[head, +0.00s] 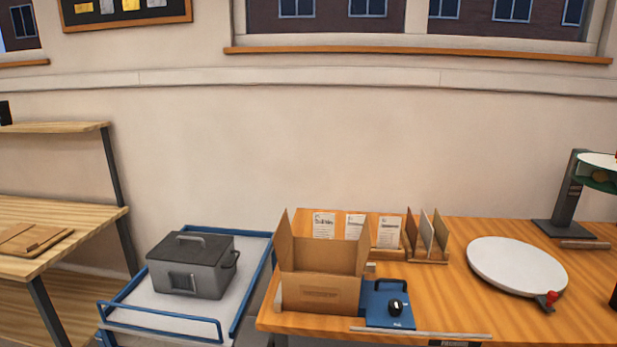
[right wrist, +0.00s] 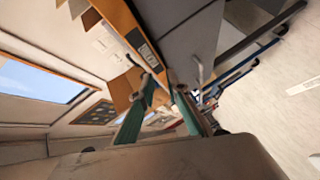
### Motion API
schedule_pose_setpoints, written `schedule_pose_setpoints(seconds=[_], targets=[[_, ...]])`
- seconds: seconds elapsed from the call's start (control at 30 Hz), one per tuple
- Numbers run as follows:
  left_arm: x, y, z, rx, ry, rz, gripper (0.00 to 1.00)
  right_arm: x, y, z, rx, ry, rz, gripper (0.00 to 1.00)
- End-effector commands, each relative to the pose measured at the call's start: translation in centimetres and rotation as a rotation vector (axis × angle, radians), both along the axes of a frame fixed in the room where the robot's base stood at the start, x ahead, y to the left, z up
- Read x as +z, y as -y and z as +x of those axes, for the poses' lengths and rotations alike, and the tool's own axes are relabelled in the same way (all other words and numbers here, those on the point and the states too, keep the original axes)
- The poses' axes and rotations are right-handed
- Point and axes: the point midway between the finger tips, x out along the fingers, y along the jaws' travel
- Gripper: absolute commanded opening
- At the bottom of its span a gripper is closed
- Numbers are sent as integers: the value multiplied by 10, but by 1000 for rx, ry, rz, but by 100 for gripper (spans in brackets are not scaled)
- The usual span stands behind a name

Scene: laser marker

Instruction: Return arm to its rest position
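My right gripper (right wrist: 163,84) shows in the right wrist view, with its two teal-padded fingers apart and nothing seen between them. It is not seen in the head view, and neither is my left gripper. The right wrist picture is strongly tilted, with a window, a wall and floor around the fingers. The wooden workbench (head: 585,285) stands at the right of the head view, with no arm seen over it.
On the bench are an open cardboard box (head: 318,292), a blue pad (head: 377,317) with a small black object, upright cards, a round white plate (head: 515,265) and a dark stand (head: 566,205). A grey lidded box (head: 190,268) sits on a blue-railed cart (head: 130,305). Shelving (head: 85,212) stands left.

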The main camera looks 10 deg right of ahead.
Motion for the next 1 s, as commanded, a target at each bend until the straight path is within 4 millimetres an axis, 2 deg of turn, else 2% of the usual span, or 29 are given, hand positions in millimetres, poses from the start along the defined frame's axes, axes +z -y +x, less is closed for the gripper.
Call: schedule_pose_setpoints(seconds=[0.03,0.17,0.3,0.5,0.6,0.73,0.83,1.0], targets=[[1,-1,1,0,3,2,21,-16,-11,-9,-31,-37,47,15],[1,-2,2,0,4,3,21,-55,-40,-31,-121,-143,171,15],[0,-1,-1,-1,0,1,21,-99,-84,-61,-244,-287,337,15],[0,0,-1,0,-1,0,21,-142,-154,-104,-427,-493,578,15],[0,0,-1,-1,-1,0,21,-153,-183,-121,-506,-575,676,15],[0,0,-1,0,-1,-1,21,-160,-210,-134,-577,-649,764,15],[0,0,-1,-1,-2,0,21,-162,-219,-139,-604,-679,796,15],[-1,0,-2,0,-2,-1,21,-163,-223,-141,-615,-688,809,15]])
